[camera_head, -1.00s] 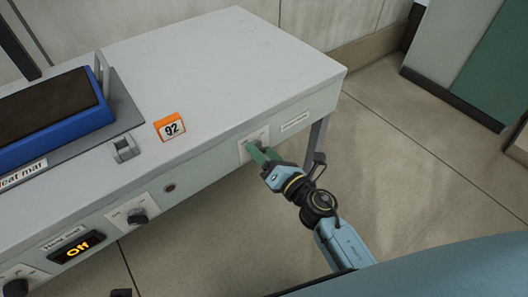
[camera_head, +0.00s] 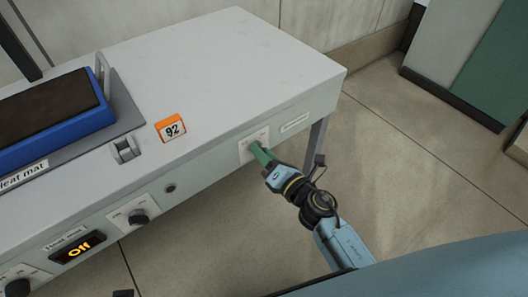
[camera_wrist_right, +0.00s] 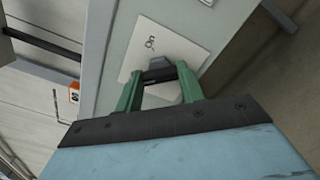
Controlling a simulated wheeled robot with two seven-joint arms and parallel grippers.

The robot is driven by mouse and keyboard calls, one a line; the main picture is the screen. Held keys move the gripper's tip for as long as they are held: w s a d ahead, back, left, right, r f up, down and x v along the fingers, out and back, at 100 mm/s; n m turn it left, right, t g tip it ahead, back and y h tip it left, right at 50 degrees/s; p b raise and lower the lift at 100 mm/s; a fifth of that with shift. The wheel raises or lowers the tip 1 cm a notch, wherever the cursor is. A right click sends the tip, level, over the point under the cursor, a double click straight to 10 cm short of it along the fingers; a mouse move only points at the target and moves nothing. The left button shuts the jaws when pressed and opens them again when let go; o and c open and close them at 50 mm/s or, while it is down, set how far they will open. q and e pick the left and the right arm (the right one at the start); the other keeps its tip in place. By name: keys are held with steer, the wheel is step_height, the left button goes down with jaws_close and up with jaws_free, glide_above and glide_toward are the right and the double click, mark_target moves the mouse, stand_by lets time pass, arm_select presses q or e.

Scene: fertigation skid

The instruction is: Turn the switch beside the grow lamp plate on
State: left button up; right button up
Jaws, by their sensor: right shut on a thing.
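The switch (camera_wrist_right: 158,72) is a dark grey knob on a white plate (camera_wrist_right: 146,42), with the word "On" beside it in the right wrist view. In the head view its plate (camera_head: 246,146) is on the table's front panel, left of a small label plate (camera_head: 295,122) whose text is too small to read. My right gripper (camera_head: 257,150) reaches the switch from the front. Its green fingers (camera_wrist_right: 158,82) are shut on the knob, one on each side. The fingers hide the knob in the head view. My left gripper is not in view.
Another knob (camera_head: 139,216) and an orange-lit display reading "Off" (camera_head: 79,247) sit further left on the panel. A blue heat mat tray (camera_head: 88,122) and an orange tag marked 92 (camera_head: 171,128) are on the tabletop. The tabletop's right side is clear.

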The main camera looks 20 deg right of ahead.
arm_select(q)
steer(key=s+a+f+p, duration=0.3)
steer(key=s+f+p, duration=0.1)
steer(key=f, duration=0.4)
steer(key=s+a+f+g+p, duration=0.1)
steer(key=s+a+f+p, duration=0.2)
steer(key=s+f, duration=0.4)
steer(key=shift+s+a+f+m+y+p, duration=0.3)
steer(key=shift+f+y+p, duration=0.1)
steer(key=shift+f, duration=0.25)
arm_select(e)
steer(key=shift+f+m, duration=0.1)
steer(key=shift+m, duration=8.4)
steer(key=o, duration=1)
